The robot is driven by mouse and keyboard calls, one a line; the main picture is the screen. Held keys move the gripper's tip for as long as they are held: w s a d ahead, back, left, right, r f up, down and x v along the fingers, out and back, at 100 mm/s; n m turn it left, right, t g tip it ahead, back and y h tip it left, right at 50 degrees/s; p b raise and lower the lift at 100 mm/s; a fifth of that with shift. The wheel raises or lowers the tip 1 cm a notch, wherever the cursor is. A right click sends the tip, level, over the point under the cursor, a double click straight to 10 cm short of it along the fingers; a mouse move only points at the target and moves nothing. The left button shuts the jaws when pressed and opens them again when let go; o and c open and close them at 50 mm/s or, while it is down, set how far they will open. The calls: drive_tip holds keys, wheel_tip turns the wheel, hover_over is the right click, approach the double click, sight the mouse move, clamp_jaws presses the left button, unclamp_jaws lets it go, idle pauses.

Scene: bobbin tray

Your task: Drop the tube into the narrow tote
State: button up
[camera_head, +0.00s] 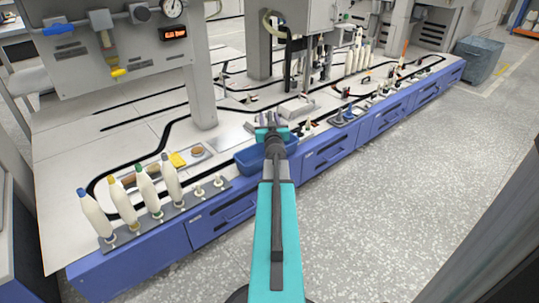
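A narrow blue tote (247,160) sits at the front edge of the bench, partly hidden behind my arm. My gripper (269,121) is over the far side of the tote, seen from behind. Small grey-purple shapes show at its tip; I cannot tell whether they are its fingers or a tube between them. Whether the gripper is open or shut is not clear. No loose tube can be made out for certain.
Several white bobbins (150,190) stand on a grey peg rail at the front left, with empty pegs (200,190) beside them. A grey post (200,85) rises behind. More bobbins (357,58) stand farther back right. A grey bin (478,60) stands on the open floor.

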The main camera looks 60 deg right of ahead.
drive_tip(key=p+v, duration=0.4)
drive_tip(key=v, duration=0.7)
drive_tip(key=shift+r, duration=0.2)
drive_tip(key=p, duration=0.4)
drive_tip(key=shift+s+a, duration=0.3)
drive_tip(key=shift+a, duration=0.05)
drive_tip(key=shift+s+a+f+p, duration=0.15)
drive_tip(key=shift+s+a+p, duration=0.4)
drive_tip(key=shift+p, duration=1.25)
